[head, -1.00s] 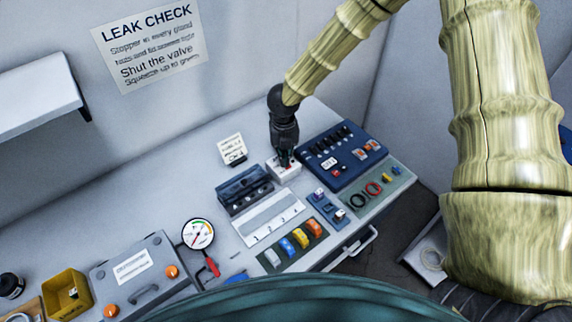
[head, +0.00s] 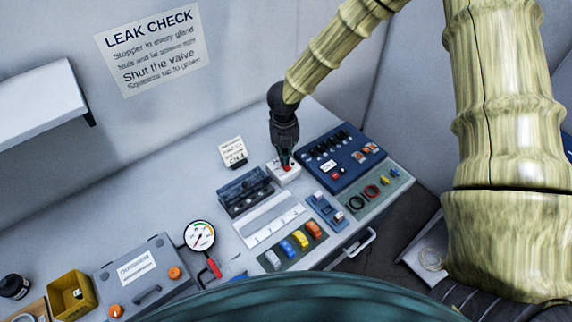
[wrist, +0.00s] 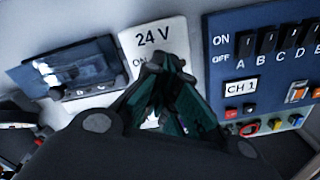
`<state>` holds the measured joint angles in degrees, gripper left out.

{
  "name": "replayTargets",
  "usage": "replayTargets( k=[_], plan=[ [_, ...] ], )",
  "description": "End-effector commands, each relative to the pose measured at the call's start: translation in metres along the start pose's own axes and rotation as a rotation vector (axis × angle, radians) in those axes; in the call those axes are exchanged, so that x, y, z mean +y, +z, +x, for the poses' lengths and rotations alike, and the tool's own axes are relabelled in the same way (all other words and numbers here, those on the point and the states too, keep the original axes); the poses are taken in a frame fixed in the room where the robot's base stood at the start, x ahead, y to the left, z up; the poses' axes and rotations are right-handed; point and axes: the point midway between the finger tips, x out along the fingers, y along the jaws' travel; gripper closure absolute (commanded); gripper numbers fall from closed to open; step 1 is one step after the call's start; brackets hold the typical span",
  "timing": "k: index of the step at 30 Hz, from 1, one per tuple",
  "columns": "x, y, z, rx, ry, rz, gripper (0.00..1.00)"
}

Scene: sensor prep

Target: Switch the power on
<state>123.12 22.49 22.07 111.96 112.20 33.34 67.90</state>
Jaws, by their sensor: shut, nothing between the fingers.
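The power box is a small white box (head: 290,178) on the bench, with a red part on top right under my fingertips. In the wrist view its white face (wrist: 148,38) reads "24 V" with "ON" below, partly covered by my fingers. My gripper (head: 285,164) is shut and empty, pointing down, with its tips at the red part. In the wrist view my gripper (wrist: 165,62) hides the switch, so I cannot tell its position or whether I touch it.
A blue switch panel (head: 338,178) labelled "CH 1" stands close to the right. A dark blue box with a clear lid (head: 243,190) is close to the left. A small sign card (head: 232,152) stands behind. A pressure gauge (head: 199,236) and grey case (head: 120,262) lie further left.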

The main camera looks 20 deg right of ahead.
Motion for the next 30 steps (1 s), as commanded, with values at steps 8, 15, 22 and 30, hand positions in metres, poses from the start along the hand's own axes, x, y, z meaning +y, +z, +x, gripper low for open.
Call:
replayTargets(
  k=[8, 15, 22, 30],
  plan=[
    [0.000, 0.000, -0.020, 0.000, 0.001, 0.000, 1.00],
    [0.000, 0.000, -0.034, 0.000, 0.001, 0.000, 1.00],
    [0.000, 0.000, -0.044, 0.000, 0.000, 0.000, 1.00],
    [0.000, 0.000, -0.043, 0.000, 0.000, 0.000, 1.00]
  ],
)
